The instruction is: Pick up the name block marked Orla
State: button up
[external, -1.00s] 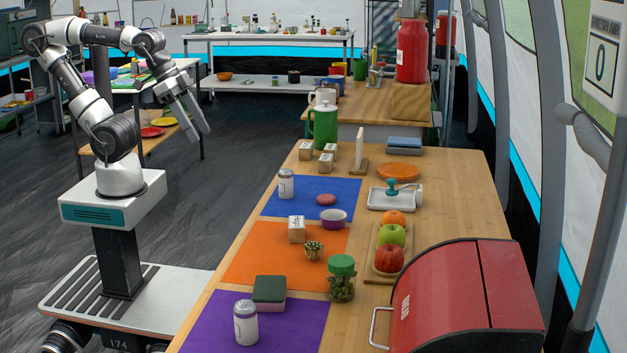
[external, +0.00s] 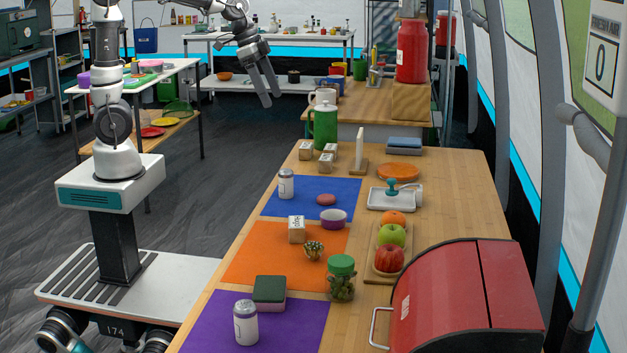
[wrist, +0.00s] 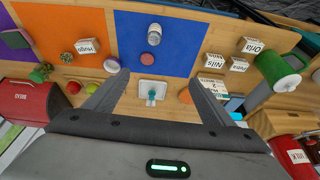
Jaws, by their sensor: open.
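The Orla name block (wrist: 252,45) is a small pale wooden cube with a white face and dark lettering, at the right in the wrist view. In the external view it appears to be the far-left cube (external: 305,150) of a small cluster at the far end of the table. The Nils block (wrist: 237,63) and another name block (wrist: 213,61) stand close beside it. My gripper (external: 272,100) is open and empty, up in the air left of the cluster in the external view. In the wrist view its spread fingers (wrist: 158,78) point toward the table, left of the blocks.
The green jug (external: 325,124) stands just behind the cluster, and an upright white board (external: 360,147) to its right. The Hugo block (external: 297,229) sits on the orange mat. A can (external: 286,184) stands on the blue mat. The red bread bin (external: 463,298) fills the near right.

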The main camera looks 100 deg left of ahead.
jog(key=w+a+f+p, duration=0.2)
jog(key=a, duration=1.2)
jog(key=p, duration=0.2)
send_near(306, 145)
jog(key=b+x, duration=0.1)
jog(key=x, duration=0.3)
jog(key=shift+w+f, duration=0.2)
jog(key=shift+f, duration=0.1)
jog(key=shift+b+x, duration=0.8)
jog(key=shift+x, duration=2)
jog(key=shift+s+a, duration=0.1)
jog(key=shift+s, duration=0.05)
jog(key=c, duration=1.2)
